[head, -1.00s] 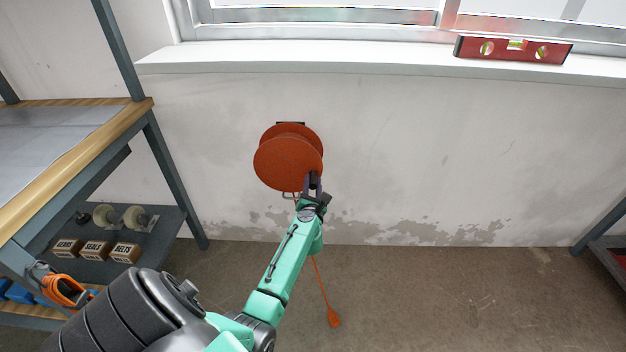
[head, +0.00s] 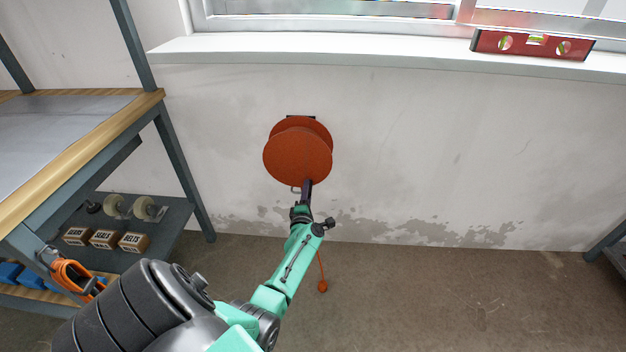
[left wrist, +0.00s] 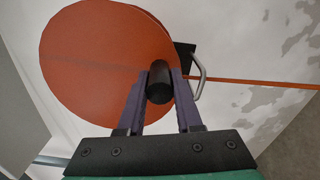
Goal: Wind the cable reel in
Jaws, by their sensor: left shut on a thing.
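The orange cable reel (head: 297,157) is mounted on the wall below the window. It also shows large in the left wrist view (left wrist: 100,60). My left gripper (head: 306,186) is at the reel's lower edge, shut on the reel's black crank handle (left wrist: 160,82), which sits between its two fingers. The orange cable (left wrist: 250,82) runs out from the reel past a metal guide loop (left wrist: 199,75). Its plug end (head: 322,286) hangs low in front of the floor, under my arm. My right gripper is not in view.
A shelf unit with a wooden top (head: 120,115) stands at the left, with small labelled boxes (head: 104,239) on its lower shelf. A red spirit level (head: 530,44) lies on the window sill (head: 400,55).

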